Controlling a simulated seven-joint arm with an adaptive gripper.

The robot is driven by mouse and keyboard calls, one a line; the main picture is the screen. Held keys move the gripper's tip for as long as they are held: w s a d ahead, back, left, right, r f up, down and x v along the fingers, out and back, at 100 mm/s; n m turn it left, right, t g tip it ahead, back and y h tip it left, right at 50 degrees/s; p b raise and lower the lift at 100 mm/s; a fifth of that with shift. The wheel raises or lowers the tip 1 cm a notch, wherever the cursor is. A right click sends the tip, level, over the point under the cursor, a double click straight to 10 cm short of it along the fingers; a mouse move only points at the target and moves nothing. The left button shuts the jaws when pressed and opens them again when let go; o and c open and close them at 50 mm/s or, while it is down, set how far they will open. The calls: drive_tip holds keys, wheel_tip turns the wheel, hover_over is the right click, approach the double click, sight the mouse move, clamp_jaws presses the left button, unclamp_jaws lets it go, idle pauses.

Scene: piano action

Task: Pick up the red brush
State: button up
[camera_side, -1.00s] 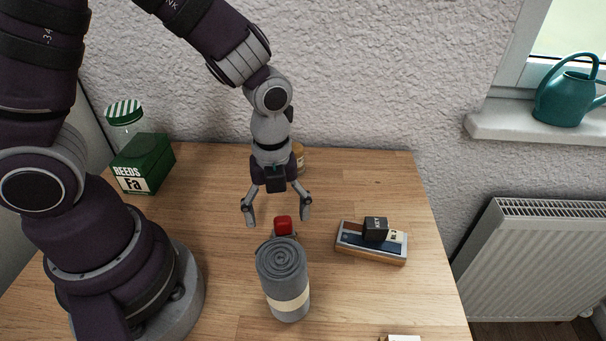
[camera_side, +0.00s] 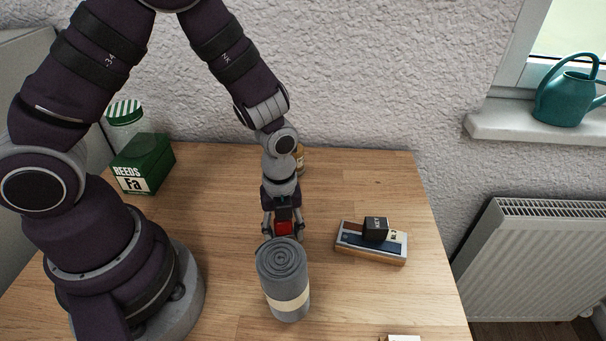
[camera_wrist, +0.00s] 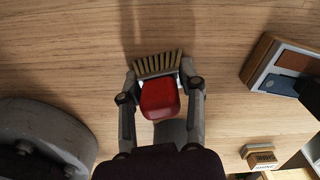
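The red brush (camera_wrist: 159,97) has a rounded red body and a row of pale bristles (camera_wrist: 158,64), seen in the wrist view. In the side view the red brush (camera_side: 284,229) shows just behind the grey roll, which hides its lower part. My gripper (camera_wrist: 159,72) has one finger on each side of the brush, and both fingertips appear to press on its sides near the bristles. In the side view my gripper (camera_side: 284,226) points down over the brush, low at the table.
A rolled grey cloth (camera_side: 285,282) with a pale band stands upright directly in front of the brush. A wooden block with coloured panels and a black box (camera_side: 375,229) lies to the right. A green box (camera_side: 146,163) and jar stand at the back left. The wooden table (camera_side: 215,205) is clear between.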

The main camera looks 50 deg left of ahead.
drive_tip(key=c, duration=0.4)
drive_tip(key=shift+r, duration=0.1)
